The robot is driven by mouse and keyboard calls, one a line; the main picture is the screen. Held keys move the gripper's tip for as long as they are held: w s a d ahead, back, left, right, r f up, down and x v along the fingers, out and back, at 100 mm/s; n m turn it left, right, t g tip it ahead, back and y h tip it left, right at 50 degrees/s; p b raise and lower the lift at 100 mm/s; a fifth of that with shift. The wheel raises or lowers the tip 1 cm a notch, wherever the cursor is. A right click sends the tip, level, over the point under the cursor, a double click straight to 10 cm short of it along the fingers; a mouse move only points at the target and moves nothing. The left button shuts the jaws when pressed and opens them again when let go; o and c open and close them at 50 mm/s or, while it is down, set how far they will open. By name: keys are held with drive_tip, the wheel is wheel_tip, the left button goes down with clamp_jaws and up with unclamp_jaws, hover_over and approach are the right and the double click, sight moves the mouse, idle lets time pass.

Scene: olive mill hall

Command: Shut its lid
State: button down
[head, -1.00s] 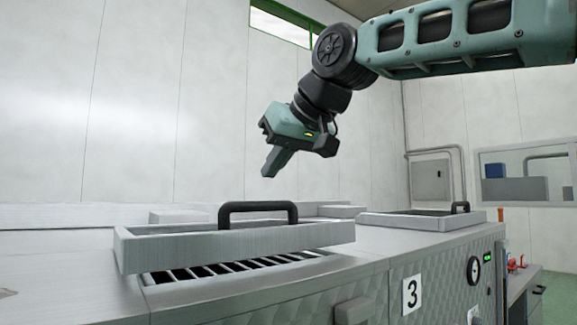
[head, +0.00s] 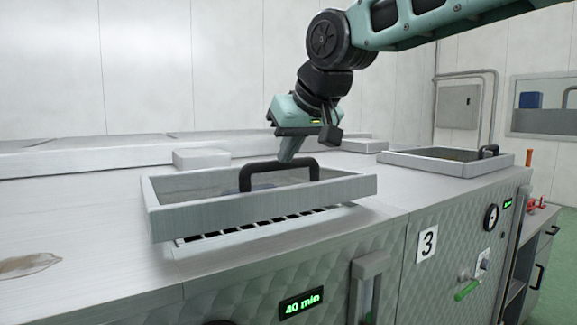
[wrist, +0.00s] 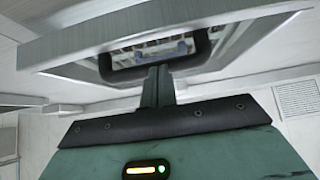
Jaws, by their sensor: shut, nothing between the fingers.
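The lid (head: 265,208) of the machine marked 3 is a pale metal frame with a see-through middle and a black arched handle (head: 245,176). Its front edge is raised, and the slotted grate (head: 265,224) shows in the gap below. My gripper (head: 288,156) points down at the handle's far side, near its top bar. In the wrist view my gripper's fingers (wrist: 158,85) are together and empty, close to the handle (wrist: 105,68); I cannot tell whether they touch it. The lid (wrist: 190,35) spans the top of that view.
Another lid (head: 415,163) with a black handle lies farther right on the machine top. A 40 min display (head: 300,304), a number 3 plate (head: 427,243) and a green-handled valve (head: 467,290) are on the front. The machine top (head: 90,235) at left is mostly clear.

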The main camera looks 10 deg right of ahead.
drive_tip(key=shift+w+f+p, duration=0.1)
drive_tip(key=shift+f+p, duration=0.35)
drive_tip(key=shift+f, duration=1.8)
